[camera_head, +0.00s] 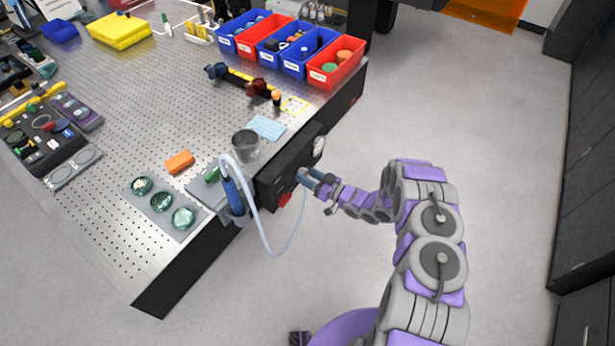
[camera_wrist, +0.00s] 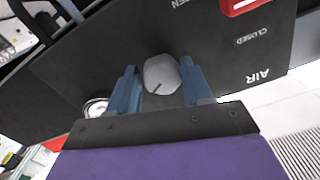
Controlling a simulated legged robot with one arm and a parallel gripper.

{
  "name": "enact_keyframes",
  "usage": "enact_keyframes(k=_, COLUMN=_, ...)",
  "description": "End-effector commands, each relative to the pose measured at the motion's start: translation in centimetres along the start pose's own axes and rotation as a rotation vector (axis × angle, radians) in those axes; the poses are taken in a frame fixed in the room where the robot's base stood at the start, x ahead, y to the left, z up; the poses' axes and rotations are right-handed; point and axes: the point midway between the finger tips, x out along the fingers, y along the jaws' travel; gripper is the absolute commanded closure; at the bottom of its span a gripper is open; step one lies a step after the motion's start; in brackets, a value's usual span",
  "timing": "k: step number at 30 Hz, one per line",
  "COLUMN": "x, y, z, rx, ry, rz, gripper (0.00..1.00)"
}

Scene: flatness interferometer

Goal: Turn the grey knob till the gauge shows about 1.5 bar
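The grey knob (camera_wrist: 162,74) sits on a black panel (camera_wrist: 75,70) in the wrist view, with a dark pointer line on its face. My gripper (camera_wrist: 160,85) has one blue finger on each side of the knob. A narrow gap shows at the left finger; the right finger looks close to or against the knob. In the head view my gripper (camera_head: 308,178) is at the panel front and hides the knob. The round white gauge (camera_head: 319,145) is on the same panel, and partly shows in the wrist view (camera_wrist: 95,107). Its reading is too small to tell.
A red valve handle (camera_wrist: 242,5) is on the panel by the words OPEN, CLOSED and AIR. A pale hose (camera_head: 265,235) loops below a blue tool (camera_head: 234,192) beside the panel. The perforated bench (camera_head: 130,100) carries bins and parts. Floor at right is clear.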

Motion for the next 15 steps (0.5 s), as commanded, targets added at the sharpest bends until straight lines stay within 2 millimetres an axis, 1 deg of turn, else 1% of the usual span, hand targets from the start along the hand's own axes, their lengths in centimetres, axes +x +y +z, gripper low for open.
enact_keyframes(k=1, x=0.00, y=-0.01, z=0.00, rx=0.000, ry=0.000, rz=0.000, gripper=0.45)
enact_keyframes(k=6, x=-0.01, y=-0.08, z=0.00, rx=0.000, ry=0.000, rz=-0.001, gripper=0.30)
enact_keyframes(k=12, x=-0.02, y=-0.10, z=0.01, rx=-0.001, ry=0.000, rz=-0.002, gripper=0.30)
enact_keyframes(k=15, x=-0.37, y=-0.06, z=-0.02, rx=0.000, ry=0.000, rz=-0.001, gripper=0.30)
